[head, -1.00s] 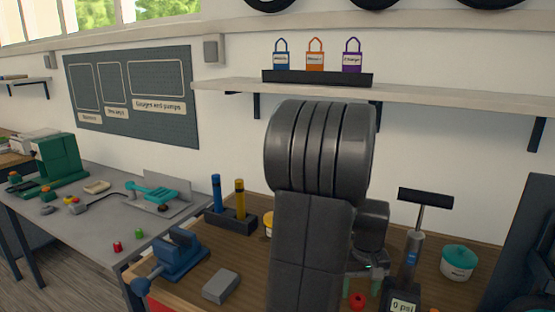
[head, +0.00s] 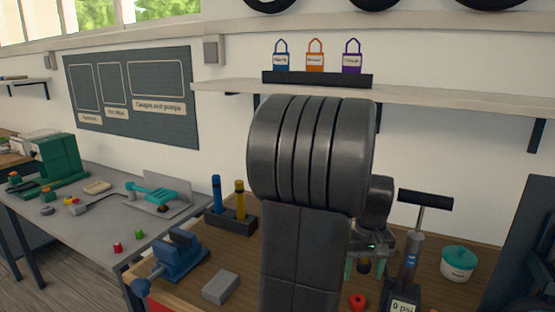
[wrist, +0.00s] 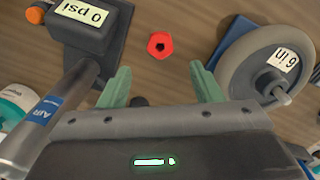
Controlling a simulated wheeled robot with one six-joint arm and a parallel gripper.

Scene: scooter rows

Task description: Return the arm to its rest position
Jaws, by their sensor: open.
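My gripper (head: 367,270) has pale green fingers and hangs over the wooden bench, right of my dark arm. In the wrist view my gripper (wrist: 160,74) is open, with nothing between its fingers. A small red nut-shaped part (wrist: 160,45) lies on the bench beyond the fingertips. The same red part (head: 358,301) shows at the bottom of the head view. My arm is raised and bent, and its large dark ribbed joint hides part of the bench and wall.
A hand pump (head: 411,245) with a "0 psi" gauge and a teal-lidded tub (head: 458,262) stand right of my gripper. A wheel marked "6 in" (wrist: 265,65) lies near the right finger. A blue vise (head: 177,256) and grey block (head: 221,288) stand left. A shelf (head: 230,88) runs behind.

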